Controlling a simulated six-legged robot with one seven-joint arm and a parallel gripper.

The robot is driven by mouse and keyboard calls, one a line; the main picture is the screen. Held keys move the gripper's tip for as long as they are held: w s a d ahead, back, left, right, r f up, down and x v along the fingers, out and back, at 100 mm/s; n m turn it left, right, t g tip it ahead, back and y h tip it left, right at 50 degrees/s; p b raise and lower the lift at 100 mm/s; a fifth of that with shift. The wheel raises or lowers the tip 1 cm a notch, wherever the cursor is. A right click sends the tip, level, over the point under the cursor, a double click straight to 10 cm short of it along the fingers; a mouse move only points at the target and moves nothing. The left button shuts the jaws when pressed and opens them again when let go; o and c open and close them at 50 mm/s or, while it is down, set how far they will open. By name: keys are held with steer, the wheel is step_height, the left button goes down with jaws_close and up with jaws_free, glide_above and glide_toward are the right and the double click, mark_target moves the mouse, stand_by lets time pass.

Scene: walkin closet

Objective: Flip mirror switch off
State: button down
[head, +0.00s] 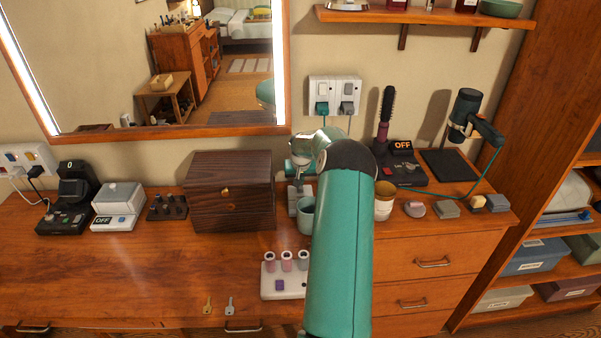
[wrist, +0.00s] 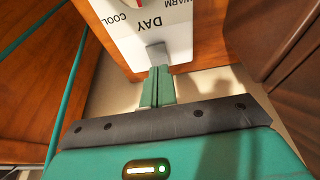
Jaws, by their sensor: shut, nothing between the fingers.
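The mirror (head: 160,70) hangs on the wall in the head view, with bright light strips along both sides. In the wrist view a white control panel (wrist: 130,48) shows upside down, with the words DAY, COOL and WARM and a red mark. A grey switch tab (wrist: 157,52) sticks out of it below DAY. My gripper (wrist: 157,72) is shut and empty, its green fingertips right at the tab; I cannot tell whether they touch. In the head view my arm hides the fingertips, and I cannot make out the switch.
A dark wooden box (head: 232,192) stands on the dresser left of my arm. A teal cup (head: 306,216) and a cream cup (head: 384,200) stand close to my arm. The dresser's front left is mostly clear.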

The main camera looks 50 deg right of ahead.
steer(key=shift+f, duration=0.4)
steer(key=shift+f, duration=0.1)
steer(key=shift+w+d+f, duration=0.1)
steer(key=shift+f, duration=0.05)
steer(key=shift+s+a+f, duration=0.1)
steer(key=shift+s+a, duration=0.5)
steer(key=shift+a, duration=0.1)
